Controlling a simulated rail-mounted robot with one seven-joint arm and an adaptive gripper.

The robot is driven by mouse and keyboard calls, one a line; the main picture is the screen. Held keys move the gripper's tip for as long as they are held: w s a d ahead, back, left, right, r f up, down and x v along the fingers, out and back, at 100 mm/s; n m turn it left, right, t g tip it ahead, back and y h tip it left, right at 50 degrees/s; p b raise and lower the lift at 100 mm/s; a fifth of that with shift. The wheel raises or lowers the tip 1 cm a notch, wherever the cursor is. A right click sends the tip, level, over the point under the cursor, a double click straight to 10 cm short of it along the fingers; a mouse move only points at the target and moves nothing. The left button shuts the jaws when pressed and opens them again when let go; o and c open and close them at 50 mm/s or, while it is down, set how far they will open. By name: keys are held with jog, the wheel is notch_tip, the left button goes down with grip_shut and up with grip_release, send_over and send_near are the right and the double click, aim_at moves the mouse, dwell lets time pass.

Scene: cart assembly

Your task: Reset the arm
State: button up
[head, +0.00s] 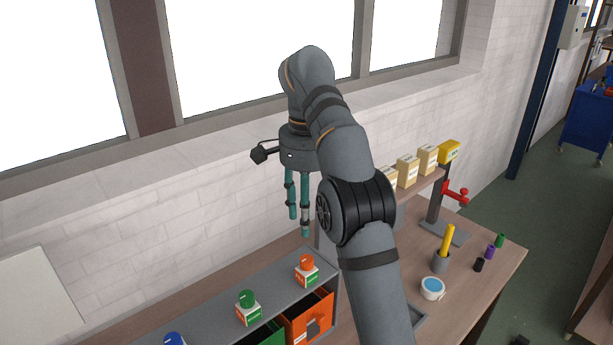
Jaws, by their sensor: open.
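My gripper (298,207) hangs from the wrist of my grey arm, its two teal fingers pointing down and apart. It is open, with nothing seen between the fingers. It is in the air in front of the white brick wall, above and behind the grey shelf unit (203,315). My arm rises from the bottom of the head view, bends at the top and hides part of the table behind it.
The shelf unit carries an orange-capped block (306,270), a green-capped one (248,307) and a blue-capped one (174,340). An orange bin (309,318) sits below. Right on the wooden table (487,267) are a blue-topped tub (432,288), a cup with a yellow stick (441,262) and small cylinders.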

aim_at(307, 259)
notch_tip(307, 259, down, 12)
jog(key=shift+r, duration=0.1)
dwell(0.7)
